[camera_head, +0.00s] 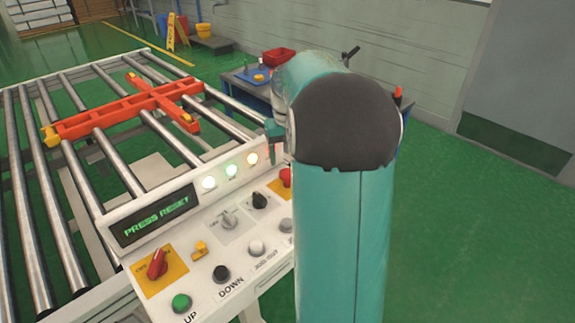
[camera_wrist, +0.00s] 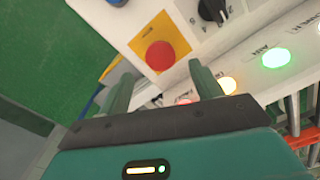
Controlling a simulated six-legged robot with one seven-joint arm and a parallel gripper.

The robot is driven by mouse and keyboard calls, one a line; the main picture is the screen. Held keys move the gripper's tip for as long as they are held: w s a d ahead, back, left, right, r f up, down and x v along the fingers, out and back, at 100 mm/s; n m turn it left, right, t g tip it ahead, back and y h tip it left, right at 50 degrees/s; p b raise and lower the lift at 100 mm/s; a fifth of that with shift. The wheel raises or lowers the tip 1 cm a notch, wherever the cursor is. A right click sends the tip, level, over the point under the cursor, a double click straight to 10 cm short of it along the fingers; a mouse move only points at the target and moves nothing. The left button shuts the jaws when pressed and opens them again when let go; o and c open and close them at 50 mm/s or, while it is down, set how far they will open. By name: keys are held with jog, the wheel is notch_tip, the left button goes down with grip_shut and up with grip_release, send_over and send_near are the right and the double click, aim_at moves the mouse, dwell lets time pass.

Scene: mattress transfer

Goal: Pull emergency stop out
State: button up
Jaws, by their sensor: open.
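The emergency stop, a round red button on a yellow plate, shows in the wrist view (camera_wrist: 160,56) just beyond and between the fingertips. In the head view the red button (camera_head: 286,177) sits at the right end of the white control panel (camera_head: 185,228), partly hidden by my teal arm. My gripper (camera_wrist: 160,70) is open, with one finger on each side of the button in the picture. Nothing is between the fingers, and I cannot tell how far the tips are from the button. The panel's display (camera_head: 155,216) reads "PRESS RESET".
A red rotary switch (camera_head: 157,263) on a yellow plate, a green button (camera_head: 181,303) and other knobs crowd the panel. Lit lamps (camera_head: 231,171) line its upper edge. A roller conveyor (camera_head: 125,165) with a red-orange cross frame (camera_head: 120,112) lies behind. A blue table (camera_head: 245,88) stands beyond.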

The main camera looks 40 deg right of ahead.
notch_tip(320, 180, up, 9)
jog(key=shift+f, duration=0.1)
dwell(0.6)
